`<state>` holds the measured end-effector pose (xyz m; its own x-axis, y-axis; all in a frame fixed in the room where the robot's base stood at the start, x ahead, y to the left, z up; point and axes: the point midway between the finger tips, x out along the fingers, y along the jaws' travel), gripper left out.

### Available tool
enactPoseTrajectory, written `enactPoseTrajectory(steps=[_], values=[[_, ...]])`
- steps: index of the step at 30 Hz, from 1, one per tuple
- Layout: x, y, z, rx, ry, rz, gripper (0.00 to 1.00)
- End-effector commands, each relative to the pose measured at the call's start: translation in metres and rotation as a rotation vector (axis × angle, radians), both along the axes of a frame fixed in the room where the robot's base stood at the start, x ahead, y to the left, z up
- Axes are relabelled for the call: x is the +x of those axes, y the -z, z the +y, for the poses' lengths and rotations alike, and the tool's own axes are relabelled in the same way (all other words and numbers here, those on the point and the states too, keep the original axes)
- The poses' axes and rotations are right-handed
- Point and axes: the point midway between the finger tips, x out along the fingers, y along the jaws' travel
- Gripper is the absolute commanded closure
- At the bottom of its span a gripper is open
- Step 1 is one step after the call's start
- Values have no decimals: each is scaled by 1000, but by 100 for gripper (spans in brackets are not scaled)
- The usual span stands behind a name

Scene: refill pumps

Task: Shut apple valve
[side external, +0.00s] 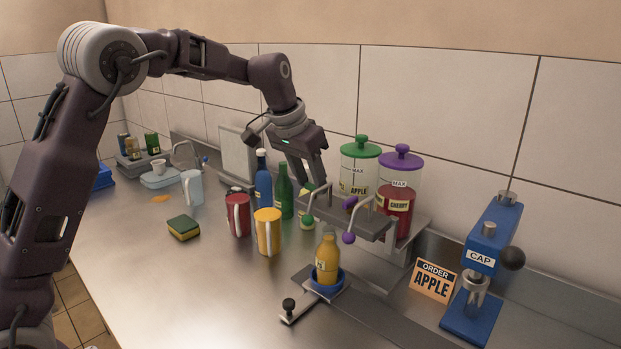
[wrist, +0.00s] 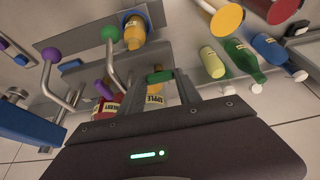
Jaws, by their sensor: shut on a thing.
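The apple dispenser (side external: 358,182) has a green lid and an APPLE label and stands at the back of the counter. Its green valve handle (wrist: 160,76) lies between my fingertips in the wrist view. My gripper (wrist: 163,80) is shut on that handle; in the side view my gripper (side external: 313,190) hides most of it. A green ball knob (side external: 307,222) hangs on a bent rod in front. A bottle (side external: 327,262) full of yellow-orange liquid stands upright in a blue holder (side external: 341,289) below; it also shows in the wrist view (wrist: 134,32).
The cherry dispenser (side external: 396,205) with purple handle (side external: 350,202) and purple knob (side external: 348,238) is close on the right. Mugs, red (side external: 237,224) and yellow (side external: 266,243), and several bottles stand left. A blue cap press (side external: 481,270) and APPLE order sign (side external: 433,282) are right.

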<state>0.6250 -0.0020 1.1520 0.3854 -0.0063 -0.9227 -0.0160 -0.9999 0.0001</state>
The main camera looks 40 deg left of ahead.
Motion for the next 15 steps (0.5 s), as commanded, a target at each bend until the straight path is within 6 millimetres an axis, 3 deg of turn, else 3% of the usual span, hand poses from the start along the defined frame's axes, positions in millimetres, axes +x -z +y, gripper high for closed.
enactPoseTrajectory(steps=[6, 7, 9, 10, 15], values=[[-3, 4, 0, 0, 1, 16, 100], [-3, 4, 0, 0, 2, 15, 54], [-3, 3, 0, 1, 1, 13, 40], [-2, 3, 0, 1, 1, 12, 38], [-1, 2, -1, -2, 1, 7, 38]])
